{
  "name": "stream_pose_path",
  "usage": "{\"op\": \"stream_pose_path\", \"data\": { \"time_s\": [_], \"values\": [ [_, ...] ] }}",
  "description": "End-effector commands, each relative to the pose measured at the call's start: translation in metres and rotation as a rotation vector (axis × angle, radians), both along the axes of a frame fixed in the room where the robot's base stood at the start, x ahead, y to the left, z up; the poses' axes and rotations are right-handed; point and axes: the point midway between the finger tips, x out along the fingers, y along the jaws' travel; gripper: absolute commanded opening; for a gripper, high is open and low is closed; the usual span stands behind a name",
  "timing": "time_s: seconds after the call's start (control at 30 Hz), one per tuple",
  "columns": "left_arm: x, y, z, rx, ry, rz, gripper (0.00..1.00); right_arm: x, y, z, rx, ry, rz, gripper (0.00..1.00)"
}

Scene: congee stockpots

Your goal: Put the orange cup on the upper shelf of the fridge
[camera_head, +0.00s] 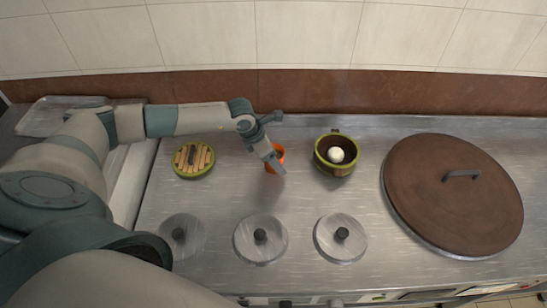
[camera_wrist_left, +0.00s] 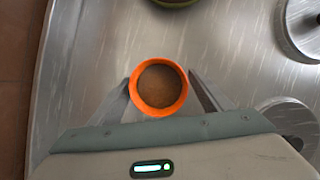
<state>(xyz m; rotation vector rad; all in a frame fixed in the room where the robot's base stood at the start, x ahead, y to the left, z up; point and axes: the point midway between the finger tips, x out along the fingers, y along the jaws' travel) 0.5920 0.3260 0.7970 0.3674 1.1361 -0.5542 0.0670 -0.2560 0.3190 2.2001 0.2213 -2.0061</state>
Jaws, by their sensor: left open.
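The orange cup (camera_head: 276,158) stands on the steel counter in the head view, partly hidden by my left gripper (camera_head: 275,165). In the left wrist view the orange cup (camera_wrist_left: 159,87) is seen from above, with a brown inside. My left gripper (camera_wrist_left: 158,90) is open, with one finger on each side of the cup. I cannot tell whether the fingers touch it. My right gripper is not in view. No fridge or shelf shows in these views.
A green pot (camera_head: 335,153) with a white ball (camera_head: 336,155) stands right of the cup. A green-rimmed slatted lid (camera_head: 193,159) lies left. Several steel lids (camera_head: 261,239) lie in front. A large brown lid (camera_head: 452,194) covers the right side. A brown wall strip (camera_head: 330,92) runs behind.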

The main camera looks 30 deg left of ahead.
Motion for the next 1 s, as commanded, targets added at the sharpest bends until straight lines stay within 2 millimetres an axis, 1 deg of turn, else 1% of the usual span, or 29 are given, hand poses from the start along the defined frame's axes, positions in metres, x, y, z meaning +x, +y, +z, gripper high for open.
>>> {"op": "stream_pose_path", "data": {
  "time_s": [0.17, 0.4, 0.47, 0.6, 0.7, 0.8, 0.9, 1.0],
  "values": [
    [-0.006, 0.006, 0.018, 0.001, -0.003, 0.0, 0.72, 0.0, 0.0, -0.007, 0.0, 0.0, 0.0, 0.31],
    [-0.019, 0.016, 0.057, 0.002, -0.005, 0.001, 0.72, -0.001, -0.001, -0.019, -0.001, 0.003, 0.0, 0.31],
    [-0.023, 0.018, 0.067, 0.001, -0.003, 0.0, 0.72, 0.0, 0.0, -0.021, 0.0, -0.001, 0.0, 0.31],
    [-0.029, 0.023, 0.088, 0.001, -0.003, 0.0, 0.72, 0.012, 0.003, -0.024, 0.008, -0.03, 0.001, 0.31],
    [-0.033, 0.025, 0.098, 0.002, -0.003, 0.0, 0.72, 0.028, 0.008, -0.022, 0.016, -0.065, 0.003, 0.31],
    [-0.035, 0.026, 0.104, 0.001, -0.002, 0.0, 0.72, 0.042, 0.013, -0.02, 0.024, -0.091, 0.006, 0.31],
    [-0.036, 0.027, 0.107, 0.001, -0.001, 0.0, 0.72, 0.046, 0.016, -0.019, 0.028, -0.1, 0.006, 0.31],
    [-0.036, 0.027, 0.108, 0.001, -0.001, 0.0, 0.72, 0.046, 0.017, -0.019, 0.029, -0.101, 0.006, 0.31]
  ]
}}
